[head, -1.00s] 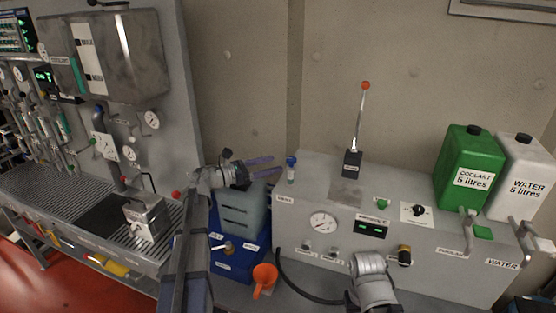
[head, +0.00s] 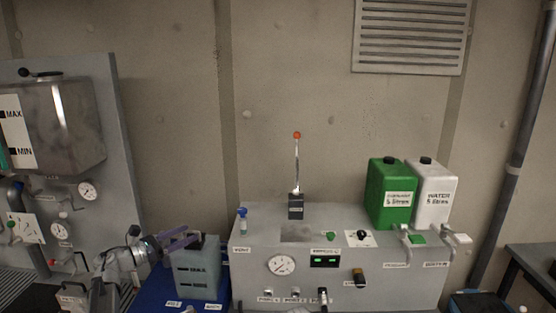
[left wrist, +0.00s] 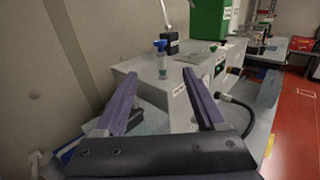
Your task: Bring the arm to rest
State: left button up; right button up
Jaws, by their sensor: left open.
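My left gripper (head: 180,240) has purple fingers and comes in from the lower left in the head view. It is open and empty, beside the top of a grey-green container (head: 205,270) on a blue base. In the left wrist view its two fingers (left wrist: 158,110) stand apart with nothing between them. A small blue-capped vial (head: 242,220) stands on the left end of the grey bench unit (head: 390,270). The vial also shows beyond the fingers in the left wrist view (left wrist: 161,62). My right gripper is not in view.
A lever with an orange knob (head: 297,136) rises from the bench unit. A green coolant can (head: 388,190) and a white water can (head: 434,195) stand at its right end. A steel tank (head: 65,125) hangs on the left panel.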

pick_arm(q)
jog(key=w+a+r+n+t+y, duration=0.1)
jog(key=w+a+n+t+y, duration=0.2)
jog(key=n+y, duration=0.75)
jog(key=a+r+n+t+y, duration=0.2)
jog(key=a+n+t+y, duration=0.25)
jog(key=n, duration=1.05)
jog(key=s+d+f+n+g+y, duration=0.1)
jog(key=s+f+n+g+y, duration=0.1)
jog(key=s+f+n+g, duration=0.35)
jog(key=s+d+f+n+g+y, duration=0.2)
jog(key=f+n+g, duration=0.1)
jog(key=f+n, duration=0.45)
jog(key=s+d+f+n+g+h+b, duration=0.1)
jog(key=s+d+f+g+b, duration=0.3)
jog(key=s+d+f, duration=0.6)
jog(key=s+d+f+n+g+h+b, duration=0.2)
jog(key=s+d+f+g, duration=0.5)
jog(key=s+d, duration=0.9)
notch_tip(320, 180, down, 3)
jog(key=shift+s+d+f+h+b, duration=0.2)
jog(key=shift+h+b, duration=0.4)
jog(key=shift+b, duration=0.6)
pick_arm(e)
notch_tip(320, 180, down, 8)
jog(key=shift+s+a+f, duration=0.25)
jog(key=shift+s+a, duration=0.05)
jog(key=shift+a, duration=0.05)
